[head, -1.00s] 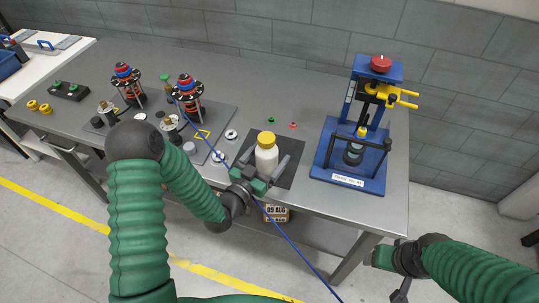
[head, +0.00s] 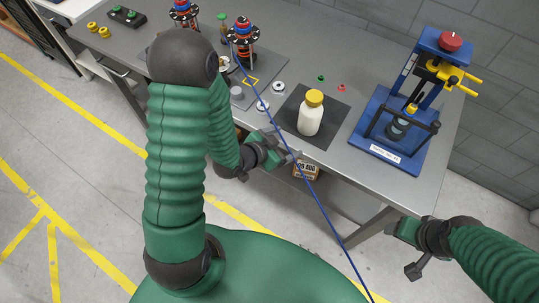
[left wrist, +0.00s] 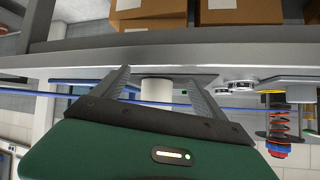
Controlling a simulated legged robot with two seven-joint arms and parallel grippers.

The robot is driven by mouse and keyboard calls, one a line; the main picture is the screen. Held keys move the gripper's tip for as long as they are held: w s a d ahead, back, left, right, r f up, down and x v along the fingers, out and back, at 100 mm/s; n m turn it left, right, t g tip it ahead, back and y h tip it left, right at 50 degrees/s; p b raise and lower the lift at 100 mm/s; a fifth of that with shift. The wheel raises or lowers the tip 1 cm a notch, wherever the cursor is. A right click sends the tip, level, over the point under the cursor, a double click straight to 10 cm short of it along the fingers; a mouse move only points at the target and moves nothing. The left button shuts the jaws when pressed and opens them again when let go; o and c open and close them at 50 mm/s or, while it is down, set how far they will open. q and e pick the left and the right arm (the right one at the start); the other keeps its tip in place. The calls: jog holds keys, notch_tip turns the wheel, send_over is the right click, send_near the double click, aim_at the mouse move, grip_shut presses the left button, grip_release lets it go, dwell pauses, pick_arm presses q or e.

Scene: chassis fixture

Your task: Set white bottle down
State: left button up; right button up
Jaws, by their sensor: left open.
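The white bottle (head: 309,115) with a yellow cap stands upright on the dark mat (head: 326,133) on the grey bench. My left gripper (head: 284,147) is open and empty, off the bench's front edge and apart from the bottle. In the left wrist view its two fingers (left wrist: 158,92) are spread, with the white bottle's body (left wrist: 156,91) showing between them farther off. My right gripper (head: 402,243) is at the lower right, away from the bench; its jaw state is not clear.
A blue press (head: 402,115) with a red knob stands right of the mat. Small green and red parts and metal rings lie behind and left of it. A blue cable (head: 318,198) runs across near my left gripper. Cardboard boxes (left wrist: 148,9) sit under the bench.

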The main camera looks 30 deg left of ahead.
pick_arm(q)
jog(key=g, duration=0.1)
jog(key=s+a+r+n+g+y, duration=0.1)
jog(key=s+g+y, duration=0.1)
jog(key=shift+s+a+r, duration=0.2)
jog(key=shift+a+r, duration=0.05)
jog(key=shift+a, duration=0.1)
jog(key=s+d+r+n+g+y, duration=0.1)
jog(key=s+r+n+g, duration=0.3)
jog(key=s, duration=0.6)
jog(key=shift+d+r+g, duration=0.45)
jog(key=shift+d+g, duration=0.15)
